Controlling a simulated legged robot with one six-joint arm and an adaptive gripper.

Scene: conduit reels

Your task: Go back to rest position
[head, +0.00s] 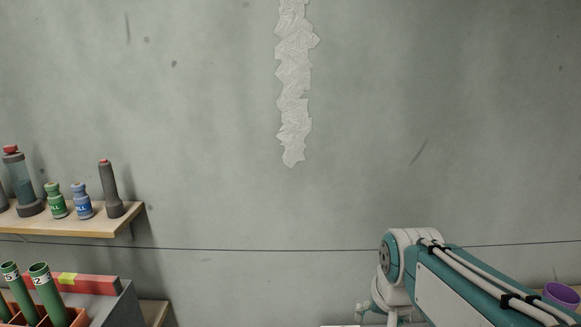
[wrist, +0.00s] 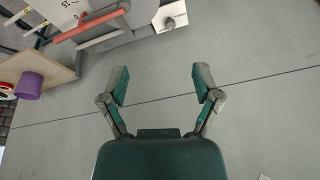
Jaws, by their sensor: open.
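My gripper (wrist: 160,86) is in the wrist view, with its two green and grey fingers spread wide. Nothing is between the fingers, and bare grey-green surface shows behind them. In the head view, my teal and white arm is at the lower right, and the gripper itself cannot be made out there.
In the head view, a wooden shelf (head: 70,222) at the left holds several bottles. Below it, green tubes (head: 47,292) stand in an orange holder. A purple cup (head: 562,294) is at the lower right; it also shows in the wrist view (wrist: 29,86).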

